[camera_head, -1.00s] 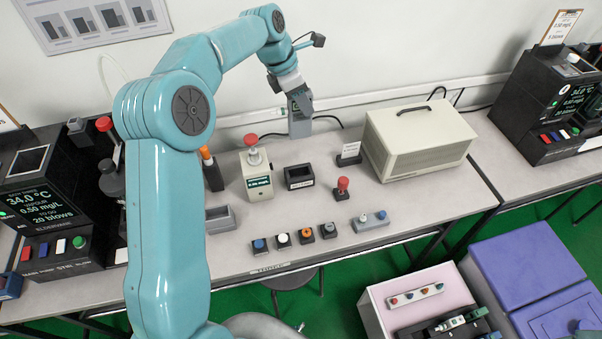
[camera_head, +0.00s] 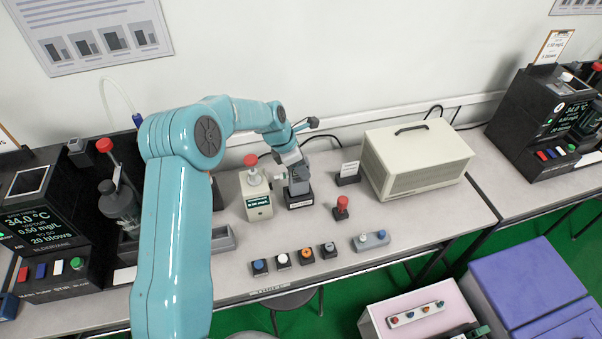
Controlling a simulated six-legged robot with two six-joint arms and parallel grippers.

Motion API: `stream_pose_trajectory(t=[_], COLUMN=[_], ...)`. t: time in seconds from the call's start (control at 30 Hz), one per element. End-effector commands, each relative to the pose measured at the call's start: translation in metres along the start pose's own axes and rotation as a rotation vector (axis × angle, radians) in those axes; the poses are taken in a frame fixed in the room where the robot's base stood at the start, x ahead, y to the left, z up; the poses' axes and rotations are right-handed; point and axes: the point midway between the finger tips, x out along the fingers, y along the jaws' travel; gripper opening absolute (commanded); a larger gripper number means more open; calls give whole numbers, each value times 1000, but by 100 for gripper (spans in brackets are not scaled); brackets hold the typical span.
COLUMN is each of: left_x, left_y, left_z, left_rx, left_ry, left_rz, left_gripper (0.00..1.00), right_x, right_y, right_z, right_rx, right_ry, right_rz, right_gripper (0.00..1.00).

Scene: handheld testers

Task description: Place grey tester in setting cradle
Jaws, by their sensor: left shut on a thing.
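My left gripper (camera_head: 293,169) is shut on the grey tester (camera_head: 297,187), held upright. The tester's lower end is at the small black setting cradle (camera_head: 300,202), which stands on the bench right of the cream device. The tester hides most of the cradle's opening, so I cannot tell how deep it sits or whether it rests there. The cradle's front face with a white label shows below the tester. My right gripper is not in view.
A cream device with a red knob (camera_head: 256,200) stands just left of the cradle. A red-topped button (camera_head: 341,207) and a large beige box (camera_head: 415,163) stand to the right. Several small button blocks (camera_head: 283,261) line the front. A black machine (camera_head: 40,225) is at the left.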

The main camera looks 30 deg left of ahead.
Motion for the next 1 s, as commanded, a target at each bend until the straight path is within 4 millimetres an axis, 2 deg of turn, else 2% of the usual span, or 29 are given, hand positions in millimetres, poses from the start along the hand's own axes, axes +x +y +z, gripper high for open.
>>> stream_pose_trajectory(t=[0.2, 0.57, 0.6, 0.67, 0.7, 1.0], left_x=[30, 36, 36, 36, 36, 32], left_y=[1, 1, 1, 1, 1, 1], left_z=[-13, -15, -15, -15, -15, -13], left_rx=[-1, 0, 0, 0, 0, 0], left_ry=[1, 1, 1, 1, 1, 1], left_rz=[-1, 0, -1, -1, -1, 0], left_gripper=[0, 0, 40, 59, 62, 62], right_x=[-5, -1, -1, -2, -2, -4], right_y=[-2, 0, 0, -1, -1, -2], right_z=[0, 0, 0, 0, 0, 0], right_rx=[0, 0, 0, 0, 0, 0], right_ry=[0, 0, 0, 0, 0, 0], right_rz=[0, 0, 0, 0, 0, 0], right_gripper=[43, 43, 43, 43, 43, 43])
